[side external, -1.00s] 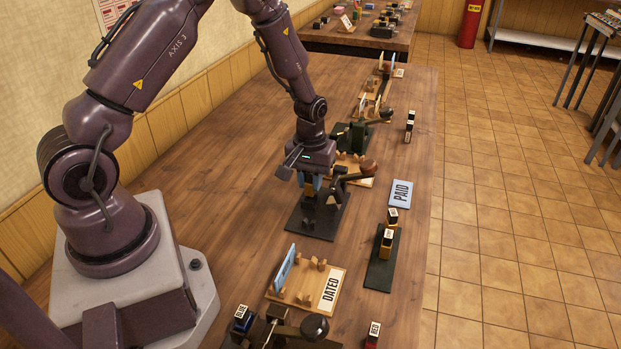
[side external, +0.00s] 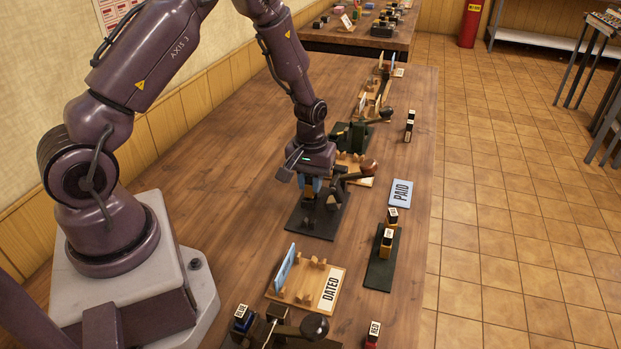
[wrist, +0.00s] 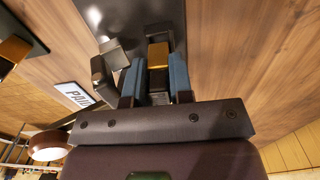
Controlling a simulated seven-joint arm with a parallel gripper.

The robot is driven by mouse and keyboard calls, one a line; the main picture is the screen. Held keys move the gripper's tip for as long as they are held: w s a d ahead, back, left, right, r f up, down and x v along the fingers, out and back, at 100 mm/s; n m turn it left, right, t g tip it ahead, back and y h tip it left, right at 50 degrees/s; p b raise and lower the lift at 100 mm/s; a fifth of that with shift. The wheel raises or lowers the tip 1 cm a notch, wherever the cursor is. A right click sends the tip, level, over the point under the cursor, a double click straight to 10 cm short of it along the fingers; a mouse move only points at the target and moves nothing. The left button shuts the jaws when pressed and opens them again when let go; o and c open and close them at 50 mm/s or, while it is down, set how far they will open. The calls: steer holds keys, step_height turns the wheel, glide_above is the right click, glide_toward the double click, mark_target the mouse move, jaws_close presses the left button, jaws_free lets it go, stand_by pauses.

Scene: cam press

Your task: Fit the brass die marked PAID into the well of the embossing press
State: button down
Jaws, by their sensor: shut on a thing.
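My gripper (side external: 312,188) is shut on a brass-coloured die (wrist: 158,56), held between its two blue fingers in the wrist view. The die's marking cannot be read there. The embossing press has a dark base plate (side external: 312,222) and a lever with a brown ball knob (side external: 368,168), right of my gripper. My gripper is over the press, with the die low at its middle. The well is hidden, so I cannot tell whether the die is in it. A blue PAID card (side external: 401,193) lies right of the press and also shows in the wrist view (wrist: 75,95).
A dark tray (side external: 378,275) with dies stands at the table's right edge. A wooden fixture with a DATED card (side external: 330,289) and another press lever with a black knob (side external: 315,327) are in front. A green press (side external: 352,137) stands behind. The table's left side is clear.

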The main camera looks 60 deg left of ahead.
steer(key=shift+f, duration=1.1)
steer(key=c, duration=0.9)
jaws_free()
step_height(320, 180, up, 13)
steer(key=shift+f, duration=0.1)
steer(key=s+d+r+m+t, duration=0.2)
steer(key=s+d+r+m, duration=0.1)
steer(key=s+r, duration=0.2)
steer(key=s+d+r+m+t, duration=0.1)
steer(key=s+d+r+m, duration=0.2)
steer(key=s+r, duration=0.3)
steer(key=s+d+r+m+t, duration=0.2)
steer(key=s+d+r, duration=0.3)
steer(key=r, duration=0.3)
steer(key=shift+s+d+r+m+t, duration=0.15)
steer(key=shift+s+m, duration=0.1)
steer(key=shift+s, duration=0.15)
steer(key=shift+s+d+r+m+t, duration=0.1)
steer(key=shift+s+r+m+t, duration=0.05)
steer(key=shift+s+m, duration=0.15)
